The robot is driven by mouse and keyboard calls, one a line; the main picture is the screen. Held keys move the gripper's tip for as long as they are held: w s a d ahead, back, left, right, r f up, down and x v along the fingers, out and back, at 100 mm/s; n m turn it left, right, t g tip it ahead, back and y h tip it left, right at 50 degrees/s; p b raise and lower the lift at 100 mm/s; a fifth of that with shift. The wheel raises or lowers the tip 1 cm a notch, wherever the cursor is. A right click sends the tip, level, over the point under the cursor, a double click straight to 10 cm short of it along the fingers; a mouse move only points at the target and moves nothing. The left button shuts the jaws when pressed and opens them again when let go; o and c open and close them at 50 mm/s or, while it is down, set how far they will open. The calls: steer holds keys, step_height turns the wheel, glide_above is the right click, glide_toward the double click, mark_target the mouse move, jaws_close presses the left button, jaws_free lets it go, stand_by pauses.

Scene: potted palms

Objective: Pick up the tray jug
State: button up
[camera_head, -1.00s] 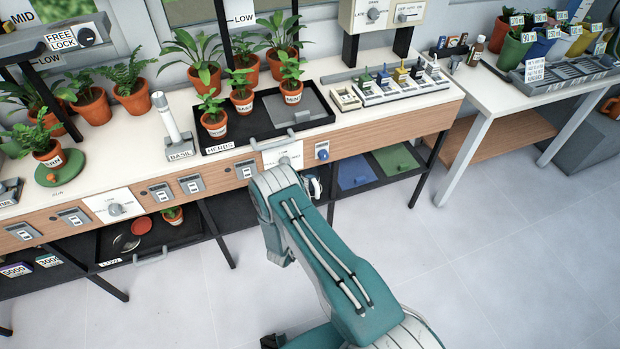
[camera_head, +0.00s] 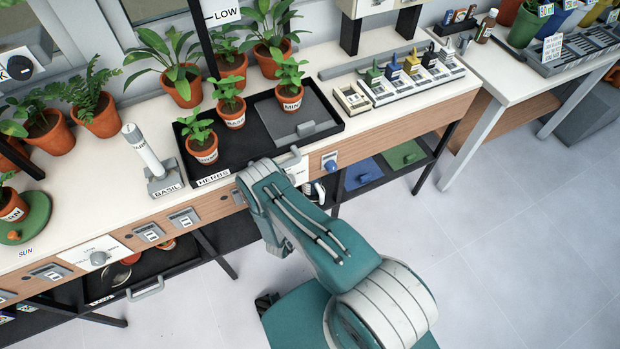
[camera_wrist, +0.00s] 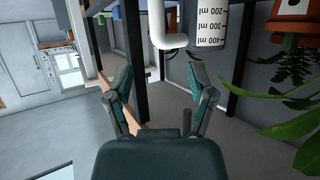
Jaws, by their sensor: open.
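In the head view my teal arm reaches to the bench front and hides the gripper.
A black herb tray (camera_head: 247,146) with small potted plants stands on the bench (camera_head: 118,215). Blue (camera_head: 362,172) and green (camera_head: 402,156) panels lie on a lower shelf. A plant (camera_wrist: 297,125) hangs into the wrist view's right side. Floor at right is clear.

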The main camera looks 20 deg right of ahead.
mark_target(320, 198)
steer(key=x, duration=1)
steer(key=shift+d+f, duration=0.25)
steer(key=shift+d, duration=0.1)
jaws_close()
